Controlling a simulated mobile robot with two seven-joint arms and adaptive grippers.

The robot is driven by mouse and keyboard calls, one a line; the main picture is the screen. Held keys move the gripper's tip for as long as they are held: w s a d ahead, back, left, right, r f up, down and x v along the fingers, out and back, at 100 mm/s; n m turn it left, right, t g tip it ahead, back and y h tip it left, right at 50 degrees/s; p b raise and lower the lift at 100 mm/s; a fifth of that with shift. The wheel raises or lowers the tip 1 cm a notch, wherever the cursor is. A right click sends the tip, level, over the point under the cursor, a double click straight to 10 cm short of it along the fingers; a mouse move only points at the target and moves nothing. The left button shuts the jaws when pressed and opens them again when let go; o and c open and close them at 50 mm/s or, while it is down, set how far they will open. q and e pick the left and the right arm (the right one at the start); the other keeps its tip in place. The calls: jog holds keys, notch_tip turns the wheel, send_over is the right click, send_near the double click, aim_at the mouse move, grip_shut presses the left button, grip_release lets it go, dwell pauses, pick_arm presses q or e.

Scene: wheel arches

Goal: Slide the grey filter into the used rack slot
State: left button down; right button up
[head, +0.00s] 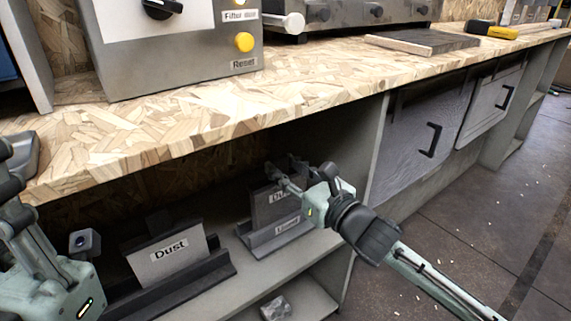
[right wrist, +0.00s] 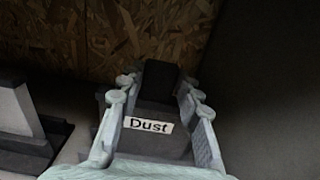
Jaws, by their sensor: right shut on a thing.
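My right gripper (head: 283,178) is shut on a grey filter (head: 272,208) with a "Dust" label, partly covered by the fingers in the head view. In the right wrist view the filter (right wrist: 160,143) sits between both fingers, its dark top block (right wrist: 160,78) beyond. The filter stands upright at the right-hand rack slot (head: 268,246), which has a small white label too small to read surely. I cannot tell whether it is fully seated. Part of my left gripper's body (head: 55,290) shows at the lower left; its fingertips are out of frame.
A second grey filter (head: 168,258) labelled "Dust" stands in the dark left rack slot (head: 190,287). Both slots are on a shelf (head: 235,297) under the wooden bench top (head: 200,125), whose edge overhangs them. A grey side panel (head: 372,150) closes the right.

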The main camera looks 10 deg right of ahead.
jog(key=shift+f, duration=0.15)
jog(key=o, duration=1)
jog(key=shift+o, duration=0.2)
jog(key=shift+s, duration=0.15)
jog(key=v, duration=2)
jog(key=shift+s+d, duration=0.15)
jog(key=shift+s, duration=0.2)
